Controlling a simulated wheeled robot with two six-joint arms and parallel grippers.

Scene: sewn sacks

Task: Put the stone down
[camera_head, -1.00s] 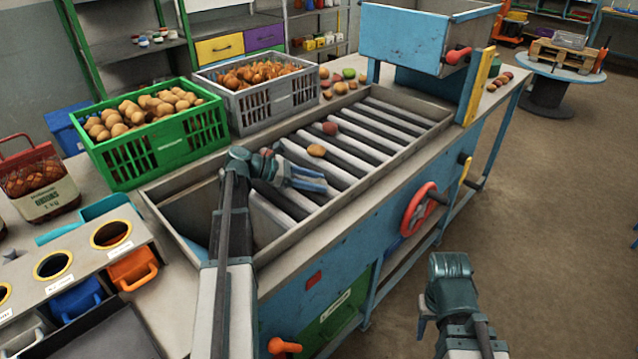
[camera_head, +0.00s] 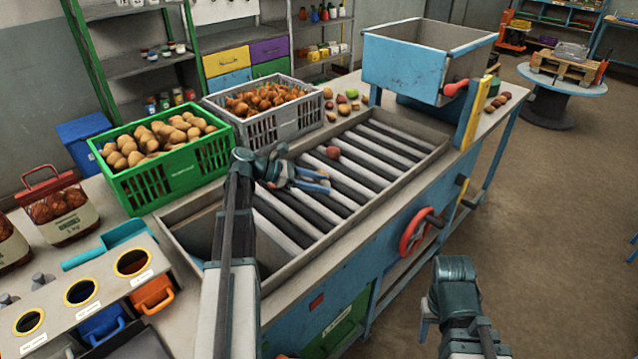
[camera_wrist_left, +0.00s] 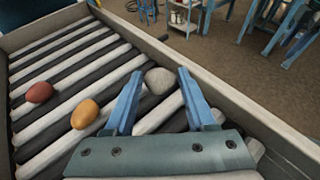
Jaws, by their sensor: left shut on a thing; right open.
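A round grey stone (camera_wrist_left: 159,80) sits between the fingertips of my left gripper (camera_wrist_left: 155,92) in the left wrist view. The gripper is shut on it above the roller bed. In the head view my left gripper (camera_head: 318,180) is over the middle of the rollers (camera_head: 375,150), and the stone cannot be made out there. A red potato (camera_head: 333,152) lies on the rollers just beyond the gripper. A yellow potato (camera_wrist_left: 85,113) shows left of the fingers in the wrist view; the gripper seems to hide it in the head view. My right gripper (camera_head: 426,322) is open, beside the bench.
A green crate of potatoes (camera_head: 180,175) and a grey crate of onions (camera_head: 275,122) stand behind the rollers. A blue hopper (camera_head: 415,70) is at the far end. Labelled chutes with round holes (camera_head: 82,292) are at lower left. Much of the roller bed is bare.

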